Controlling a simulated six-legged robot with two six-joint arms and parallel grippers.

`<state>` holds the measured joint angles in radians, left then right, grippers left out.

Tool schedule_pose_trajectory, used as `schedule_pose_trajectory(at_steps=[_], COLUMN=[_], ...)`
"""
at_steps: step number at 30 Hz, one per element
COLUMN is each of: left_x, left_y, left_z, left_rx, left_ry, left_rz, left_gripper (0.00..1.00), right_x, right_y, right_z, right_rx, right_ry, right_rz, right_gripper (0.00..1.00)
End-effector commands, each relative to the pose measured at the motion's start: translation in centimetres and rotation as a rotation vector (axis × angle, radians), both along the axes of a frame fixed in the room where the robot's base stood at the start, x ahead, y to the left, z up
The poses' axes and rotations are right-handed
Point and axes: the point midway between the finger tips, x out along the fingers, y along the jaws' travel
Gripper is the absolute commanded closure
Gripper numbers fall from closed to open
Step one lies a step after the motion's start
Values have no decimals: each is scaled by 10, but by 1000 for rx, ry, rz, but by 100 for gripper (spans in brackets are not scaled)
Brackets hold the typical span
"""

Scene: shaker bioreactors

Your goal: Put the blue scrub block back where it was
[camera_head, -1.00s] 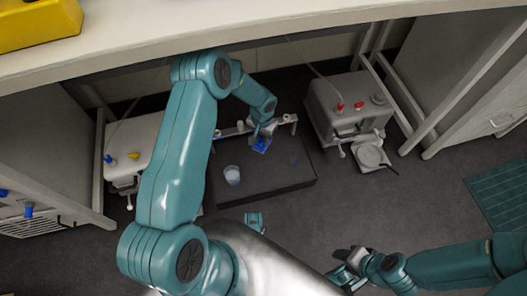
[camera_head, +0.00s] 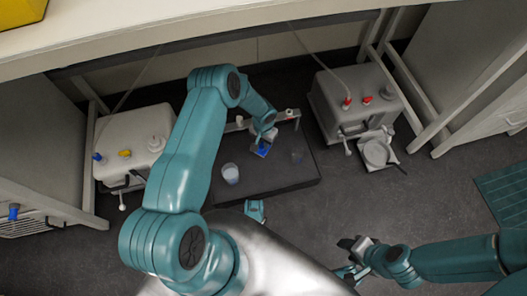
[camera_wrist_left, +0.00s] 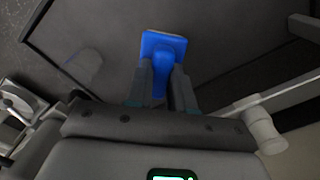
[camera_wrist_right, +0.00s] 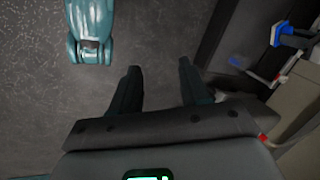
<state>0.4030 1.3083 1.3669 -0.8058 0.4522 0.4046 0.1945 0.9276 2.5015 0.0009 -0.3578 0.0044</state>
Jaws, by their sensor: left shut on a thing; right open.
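The blue scrub block (camera_head: 263,148) is in my left gripper (camera_head: 264,137), over the far part of a dark flat-topped platform (camera_head: 255,190). In the left wrist view the block (camera_wrist_left: 165,46) sticks out beyond the fingers of my left gripper (camera_wrist_left: 160,78), which are shut on its handle-like part. It also shows at the top right of the right wrist view (camera_wrist_right: 285,36). I cannot tell whether it touches the platform. My right gripper (camera_head: 350,258) is open and empty over the floor, well apart from the platform; its spread fingers show in the right wrist view (camera_wrist_right: 160,78).
A whitish cup (camera_head: 230,174) stands on the platform's left part. A pale rail with posts (camera_head: 283,115) runs along its far edge. White boxy machines stand at left (camera_head: 125,145) and right (camera_head: 350,100). A pale bench top (camera_head: 180,35) overhangs the back.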

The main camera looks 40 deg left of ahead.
Motion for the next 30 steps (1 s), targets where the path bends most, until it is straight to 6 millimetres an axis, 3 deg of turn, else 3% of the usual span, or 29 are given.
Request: schedule_pose_trajectory(at_steps=[1, 8, 15, 27, 28, 30], left_x=[0, 2, 4, 4, 4, 4], left_y=[0, 1, 2, 2, 2, 2], left_z=[-13, -31, -68, -70, -69, -68], left_rx=[0, 0, 0, 0, 0, 0], left_ry=[0, 0, -1, -1, -1, -1], left_rz=[1, 2, 1, 1, 1, 1], left_gripper=[100, 100, 100, 100, 71, 52], right_x=[1, 3, 8, 10, 11, 11], right_y=[-1, -2, -5, -6, -6, -5], right_z=[-7, -13, -28, -31, -30, -29], right_rx=[0, -2, -5, -7, -7, -7], right_ry=[-2, -5, -18, -27, -28, -28], right_rz=[-4, -9, -19, -21, -20, -20], right_gripper=[55, 55, 55, 55, 55, 55])
